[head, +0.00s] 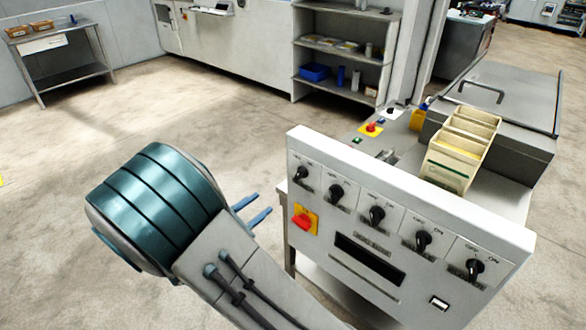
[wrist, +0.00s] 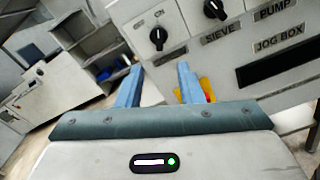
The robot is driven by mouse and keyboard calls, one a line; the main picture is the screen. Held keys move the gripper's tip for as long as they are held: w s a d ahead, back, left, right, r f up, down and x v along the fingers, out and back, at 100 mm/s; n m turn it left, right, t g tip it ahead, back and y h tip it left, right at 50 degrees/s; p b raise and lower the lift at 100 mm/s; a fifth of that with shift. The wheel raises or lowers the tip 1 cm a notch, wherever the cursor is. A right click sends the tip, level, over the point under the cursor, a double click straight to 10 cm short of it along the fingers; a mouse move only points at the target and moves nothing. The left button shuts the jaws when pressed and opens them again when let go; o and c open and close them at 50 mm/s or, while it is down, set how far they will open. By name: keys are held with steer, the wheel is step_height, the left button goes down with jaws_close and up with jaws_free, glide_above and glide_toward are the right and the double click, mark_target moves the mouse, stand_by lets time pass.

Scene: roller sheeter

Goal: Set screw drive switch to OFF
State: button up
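A white control panel (head: 330,225) carries a row of black rotary switches with OFF and ON marks. The leftmost switch (head: 302,174) also shows in the wrist view (wrist: 158,36), ahead of and above the fingertips. Its label is mostly hidden. The second switch (head: 335,192) has the label SIEVE (wrist: 222,33) below it, and the label PUMP (wrist: 278,10) is further right. I cannot read which switch is the screw drive. My gripper (head: 258,207) is open and empty, left of the panel. Its two blue fingers (wrist: 158,84) are apart and appear clear of the switches.
A red emergency knob on a yellow plate (head: 304,220) sits below the leftmost switches, partly behind my right finger in the wrist view. A dark display slot (head: 369,259) is lower on the panel. A cream divided box (head: 461,150) stands behind. Open floor lies to the left.

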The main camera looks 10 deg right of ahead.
mark_target(297, 175)
steer(key=p+x, duration=0.2)
steer(key=x, duration=1.1)
steer(key=shift+w+d, duration=0.25)
steer(key=shift+w, duration=0.05)
jaws_close()
